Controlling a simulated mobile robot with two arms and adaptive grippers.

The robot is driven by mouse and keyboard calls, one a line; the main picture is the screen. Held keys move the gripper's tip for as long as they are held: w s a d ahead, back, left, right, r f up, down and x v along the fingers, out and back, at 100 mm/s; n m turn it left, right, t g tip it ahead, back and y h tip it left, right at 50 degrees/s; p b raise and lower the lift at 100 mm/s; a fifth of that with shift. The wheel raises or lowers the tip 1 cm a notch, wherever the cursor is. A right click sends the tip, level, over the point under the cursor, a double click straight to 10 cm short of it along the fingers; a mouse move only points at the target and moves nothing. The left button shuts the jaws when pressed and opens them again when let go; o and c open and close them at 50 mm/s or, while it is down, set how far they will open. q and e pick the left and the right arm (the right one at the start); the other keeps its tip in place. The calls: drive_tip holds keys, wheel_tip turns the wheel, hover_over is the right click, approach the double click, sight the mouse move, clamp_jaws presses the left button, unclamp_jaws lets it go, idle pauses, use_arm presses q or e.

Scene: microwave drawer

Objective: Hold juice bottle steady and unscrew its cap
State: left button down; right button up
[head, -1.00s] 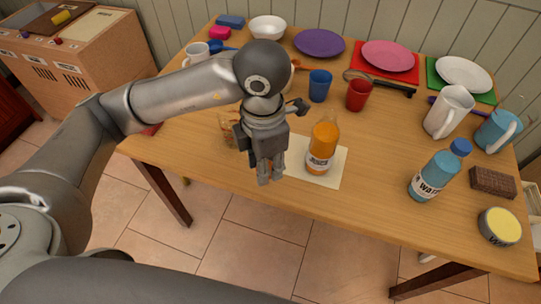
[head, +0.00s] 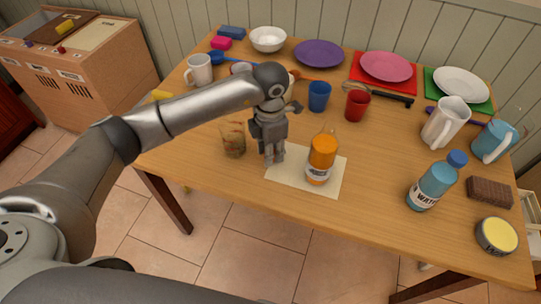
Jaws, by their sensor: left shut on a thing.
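The orange juice bottle (head: 321,160) stands upright on a pale mat (head: 290,183) near the table's front edge. No distinct cap shows on its narrow, pale top. My left gripper (head: 273,160) points down just left of the bottle, apart from it, over the left part of the mat. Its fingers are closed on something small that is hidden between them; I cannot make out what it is. My right gripper is not in view.
A glass (head: 233,140) stands close left of my gripper. Blue (head: 319,96) and red (head: 357,104) cups stand behind the bottle. A water bottle (head: 432,186), pitcher (head: 445,122) and yellow-topped tin (head: 496,236) are at the right. The wooden table is clear between the two bottles.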

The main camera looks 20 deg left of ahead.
use_arm(q)
drive_tip(key=shift+w+f, duration=0.2)
drive_tip(key=shift+f, duration=0.1)
wheel_tip(320, 180, down, 2)
drive_tip(key=shift+f+p, duration=0.2)
drive_tip(key=shift+p, duration=0.2)
drive_tip(key=shift+f, duration=0.3)
drive_tip(key=shift+f+b, duration=0.25)
drive_tip(key=shift+b, duration=0.05)
drive_tip(key=c, duration=1.1)
unclamp_jaws()
drive_tip(key=shift+r, duration=0.1)
drive_tip(key=shift+r, duration=0.1)
